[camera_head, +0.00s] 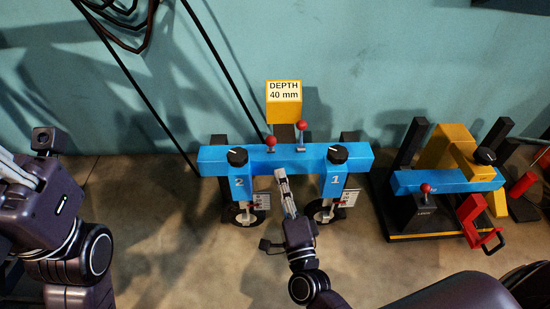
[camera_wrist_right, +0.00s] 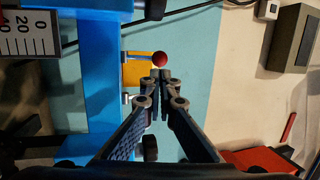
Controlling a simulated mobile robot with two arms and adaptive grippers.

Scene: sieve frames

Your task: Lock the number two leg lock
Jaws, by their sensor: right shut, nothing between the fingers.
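A blue beam frame (camera_head: 265,160) stands on two legs marked 2 and 1. The number two leg (camera_head: 240,183) is on the left, with a black knob (camera_head: 237,156) on top. Beside it hang a small scale plate (camera_head: 262,201) and a small red-tipped lever (camera_head: 250,206). My right gripper (camera_head: 280,174) is shut and empty, in front of the beam between the legs. In the right wrist view its fingertips (camera_wrist_right: 160,76) are together, just below a red ball (camera_wrist_right: 159,59) in the picture. Part of my left gripper (camera_head: 12,168) shows at the left edge; its jaws are unclear.
Two red-balled levers (camera_head: 301,132) stand on the beam, by a yellow depth sign (camera_head: 284,101) reading 40 mm. Leg 1 (camera_head: 334,184) is close on the right. Another blue and yellow fixture (camera_head: 447,180) stands further right. The floor left of the frame is clear.

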